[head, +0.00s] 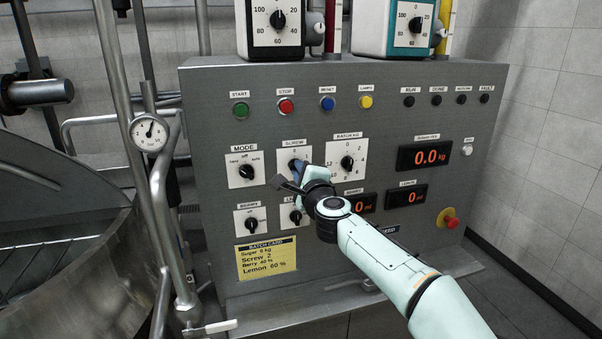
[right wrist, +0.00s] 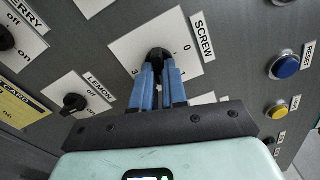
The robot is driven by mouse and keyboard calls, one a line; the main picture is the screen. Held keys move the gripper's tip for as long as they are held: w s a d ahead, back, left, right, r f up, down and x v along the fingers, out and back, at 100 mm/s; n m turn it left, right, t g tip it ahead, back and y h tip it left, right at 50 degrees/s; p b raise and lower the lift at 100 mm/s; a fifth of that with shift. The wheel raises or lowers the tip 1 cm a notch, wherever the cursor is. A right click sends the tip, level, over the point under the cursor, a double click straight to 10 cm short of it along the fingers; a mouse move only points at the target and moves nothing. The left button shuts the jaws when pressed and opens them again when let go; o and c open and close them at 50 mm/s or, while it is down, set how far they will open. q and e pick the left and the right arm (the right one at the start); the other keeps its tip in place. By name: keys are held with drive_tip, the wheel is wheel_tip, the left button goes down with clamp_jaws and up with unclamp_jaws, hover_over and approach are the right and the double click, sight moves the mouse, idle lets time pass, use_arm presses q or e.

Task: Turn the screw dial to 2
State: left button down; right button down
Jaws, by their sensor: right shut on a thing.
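The screw dial (head: 284,155) is a white square plate with a dark knob under the SCREW label, on the grey control panel (head: 225,130). It also shows tilted in the right wrist view (right wrist: 190,22), where a 0 and a 3 can be read. My right gripper (head: 299,170) reaches it from the lower right. In the right wrist view its blue fingers (right wrist: 158,66) are shut on the black knob (right wrist: 158,53). The fingers cover part of the dial face, and I cannot tell which number the knob points to. My left gripper is out of view.
The MODE dial (head: 245,170) is left of the screw dial and the BATCH KG dial (head: 347,163) right. The lemon knob (right wrist: 74,102) is close below. A yellow batch card (head: 266,258) reads Screw 2. A red emergency button (head: 448,218) sits at the lower right.

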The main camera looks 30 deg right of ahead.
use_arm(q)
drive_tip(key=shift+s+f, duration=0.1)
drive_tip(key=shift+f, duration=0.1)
use_arm(e)
drive_tip(key=shift+m, duration=1.2)
drive_tip(key=c, duration=1.2)
unclamp_jaws()
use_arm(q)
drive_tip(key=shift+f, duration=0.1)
use_arm(e)
drive_tip(key=shift+o, duration=0.2)
drive_tip(key=shift+s, duration=0.1)
